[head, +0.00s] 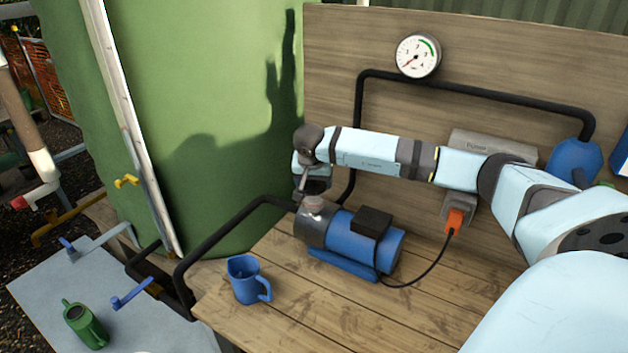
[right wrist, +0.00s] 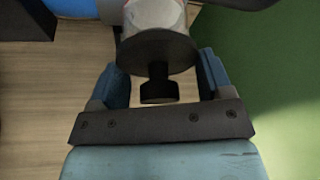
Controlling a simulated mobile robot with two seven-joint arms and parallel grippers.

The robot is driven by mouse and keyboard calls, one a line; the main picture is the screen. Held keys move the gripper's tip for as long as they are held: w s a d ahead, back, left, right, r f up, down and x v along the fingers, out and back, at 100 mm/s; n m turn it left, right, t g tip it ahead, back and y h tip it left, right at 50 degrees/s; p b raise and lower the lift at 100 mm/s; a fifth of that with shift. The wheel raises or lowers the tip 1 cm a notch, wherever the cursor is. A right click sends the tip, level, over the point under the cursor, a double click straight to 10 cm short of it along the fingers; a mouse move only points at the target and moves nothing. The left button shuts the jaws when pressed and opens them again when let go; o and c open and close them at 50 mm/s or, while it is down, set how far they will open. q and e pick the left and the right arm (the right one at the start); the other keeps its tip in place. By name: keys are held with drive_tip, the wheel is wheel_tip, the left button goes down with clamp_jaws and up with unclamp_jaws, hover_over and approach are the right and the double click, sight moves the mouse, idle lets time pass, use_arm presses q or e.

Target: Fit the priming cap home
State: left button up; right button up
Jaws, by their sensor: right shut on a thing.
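The priming cap is a dark disc with a short black knob (right wrist: 158,88) in the right wrist view. A pale, red-marked neck (right wrist: 153,14) is beyond the disc. The pump (head: 370,240) has a grey head and blue motor on the wooden bench; its pale neck (head: 312,204) is on top of the head. My right gripper (head: 312,190) is right above that neck, pointing down. My left gripper is not in view.
A blue mug (head: 246,281) stands on the bench, left of the pump. Black pipes run beside the pump and up the board (head: 480,60) with a gauge (head: 418,56). An orange plug (head: 456,219) feeds the pump's cable. A green tank (head: 200,110) is behind.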

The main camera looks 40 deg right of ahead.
idle(0.4)
drive_tip(key=o, duration=1)
drive_tip(key=shift+c, duration=0.2)
drive_tip(key=shift+r, duration=0.1)
drive_tip(key=b+v, duration=0.1)
drive_tip(key=v, duration=1.2)
drive_tip(key=shift+a+r, duration=0.2)
drive_tip(key=shift+r, duration=0.1)
drive_tip(key=shift+s+f, duration=0.1)
